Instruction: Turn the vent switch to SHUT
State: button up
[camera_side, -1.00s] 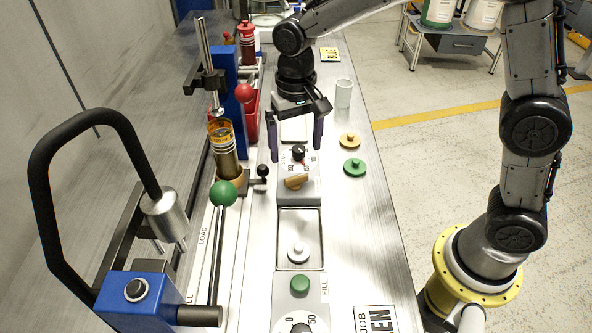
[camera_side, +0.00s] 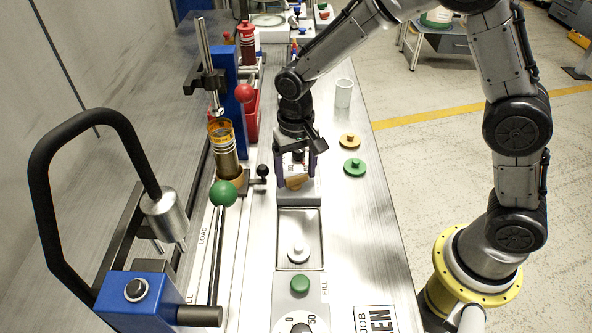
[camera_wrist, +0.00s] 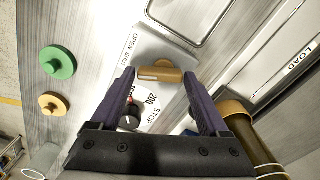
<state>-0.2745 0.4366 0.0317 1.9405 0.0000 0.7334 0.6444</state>
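The vent switch is a tan bar-shaped knob (camera_side: 297,182) on a pale panel in the middle of the bench. In the wrist view the knob (camera_wrist: 160,74) lies crosswise, beside the printed words OPEN and SHUT (camera_wrist: 124,52). My gripper (camera_side: 295,177) is low over this panel, its purple fingers on either side of the knob. In the wrist view my gripper (camera_wrist: 159,76) is open, with the knob between the fingertips. I cannot tell whether either fingertip touches it. The switch's exact setting is hard to read.
A black knob (camera_wrist: 130,120) near the words 200 and STOP sits between my fingers, closer to the palm. A green-topped lever (camera_side: 223,193) and a brass cylinder (camera_side: 226,160) stand left. Green (camera_side: 354,167) and tan (camera_side: 349,141) lids lie right. A recessed tray (camera_side: 285,248) is in front.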

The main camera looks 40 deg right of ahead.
jog(key=c, duration=0.9)
jog(key=shift+w+n, duration=0.1)
jog(key=shift+n, duration=1.1)
jog(key=shift+c, duration=0.2)
jog(key=o, duration=1.4)
jog(key=shift+r, duration=0.1)
notch_tip(320, 180, up, 14)
jog(key=shift+f, duration=0.15)
